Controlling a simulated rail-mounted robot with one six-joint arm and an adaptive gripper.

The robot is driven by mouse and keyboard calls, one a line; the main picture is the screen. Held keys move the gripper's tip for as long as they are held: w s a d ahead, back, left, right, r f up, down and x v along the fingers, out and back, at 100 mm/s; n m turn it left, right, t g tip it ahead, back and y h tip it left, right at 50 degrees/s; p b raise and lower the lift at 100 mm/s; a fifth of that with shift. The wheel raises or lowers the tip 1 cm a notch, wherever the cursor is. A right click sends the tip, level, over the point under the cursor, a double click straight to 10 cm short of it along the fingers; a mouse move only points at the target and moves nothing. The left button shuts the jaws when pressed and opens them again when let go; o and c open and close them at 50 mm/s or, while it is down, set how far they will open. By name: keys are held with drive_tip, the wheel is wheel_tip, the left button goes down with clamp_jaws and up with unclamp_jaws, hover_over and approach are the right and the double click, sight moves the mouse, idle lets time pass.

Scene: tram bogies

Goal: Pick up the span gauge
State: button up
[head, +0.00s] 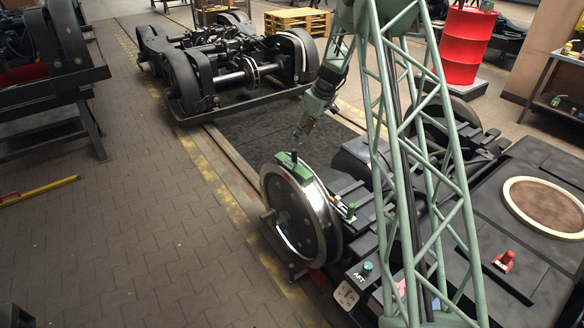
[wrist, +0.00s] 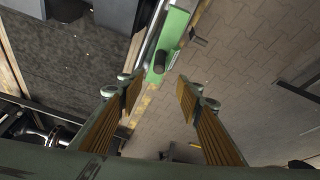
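A green block with a black upright knob, which I take to be the span gauge (head: 294,168), sits on top of the rim of the near wheel (head: 298,215). In the wrist view the green gauge (wrist: 175,32) lies just beyond my fingertips, its dark knob pointing toward the camera. My gripper (head: 299,135) points down above the gauge, apart from it. In the wrist view my gripper (wrist: 158,93) is open and empty, its two ribbed pads on either side of the gap below the knob.
The near bogie frame spreads right of the wheel, with a small green-and-yellow item (head: 350,211) beside it. Another bogie (head: 235,60) stands behind. A red barrel (head: 465,48) is at the back right. The paved floor (head: 120,220) at left is mostly clear.

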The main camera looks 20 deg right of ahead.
sight(295, 150)
drive_tip(key=shift+w+d+f, duration=0.1)
drive_tip(key=shift+w+f, duration=0.05)
drive_tip(key=shift+f, duration=0.1)
drive_tip(key=shift+f, duration=0.15)
drive_tip(key=shift+b+x, duration=0.45)
drive_tip(key=shift+x, duration=3.75)
drive_tip(key=shift+b+x, duration=0.4)
drive_tip(key=shift+x, duration=2.2)
clamp_jaws()
